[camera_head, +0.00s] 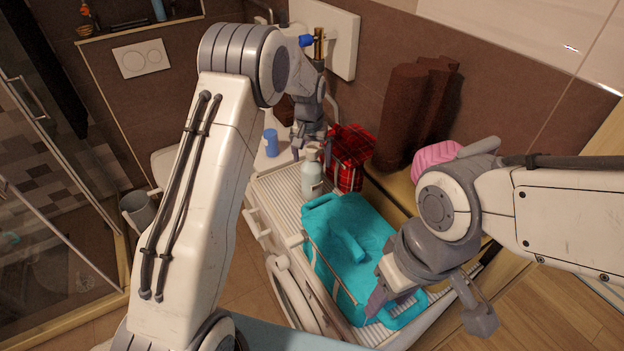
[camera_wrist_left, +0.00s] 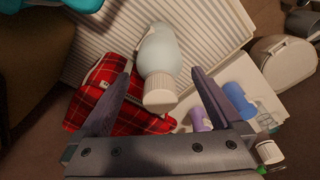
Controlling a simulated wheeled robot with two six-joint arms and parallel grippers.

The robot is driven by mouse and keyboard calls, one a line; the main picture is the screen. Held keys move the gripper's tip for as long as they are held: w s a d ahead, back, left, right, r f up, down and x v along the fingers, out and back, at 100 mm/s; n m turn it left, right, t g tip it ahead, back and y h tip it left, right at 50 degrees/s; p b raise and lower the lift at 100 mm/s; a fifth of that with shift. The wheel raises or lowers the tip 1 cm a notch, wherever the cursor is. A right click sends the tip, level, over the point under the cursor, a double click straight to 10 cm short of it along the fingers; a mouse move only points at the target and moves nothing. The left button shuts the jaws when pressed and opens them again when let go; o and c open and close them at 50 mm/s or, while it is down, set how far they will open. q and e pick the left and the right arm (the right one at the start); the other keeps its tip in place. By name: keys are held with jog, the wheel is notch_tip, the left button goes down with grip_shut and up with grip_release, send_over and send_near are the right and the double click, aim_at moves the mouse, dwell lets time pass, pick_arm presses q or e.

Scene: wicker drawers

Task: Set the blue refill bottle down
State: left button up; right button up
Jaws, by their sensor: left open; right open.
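A pale blue bottle with a white cap (camera_head: 312,178) stands on the white ribbed surface; I take it for the refill bottle. In the left wrist view the bottle (camera_wrist_left: 160,55) lies between and beyond the fingertips, its cap toward me. My left gripper (camera_head: 312,143) is open just above and behind the bottle in the head view; the wrist view shows its two fingers (camera_wrist_left: 159,82) spread on either side of the cap with gaps. My right gripper (camera_head: 428,302) is open and empty over the turquoise bag's near right side.
A turquoise bag (camera_head: 350,235) lies in front of the bottle. A red plaid pouch (camera_head: 349,148) is right beside it. A darker blue bottle (camera_head: 271,142) stands at the left, with a purple bottle (camera_wrist_left: 197,120) near it in the wrist view. Brown rolled towels (camera_head: 405,105) stand behind.

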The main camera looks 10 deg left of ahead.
pick_arm(q)
jog(key=shift+w+f, duration=0.15)
jog(key=shift+f, duration=1.05)
grip_shut()
jog(key=shift+r, duration=0.15)
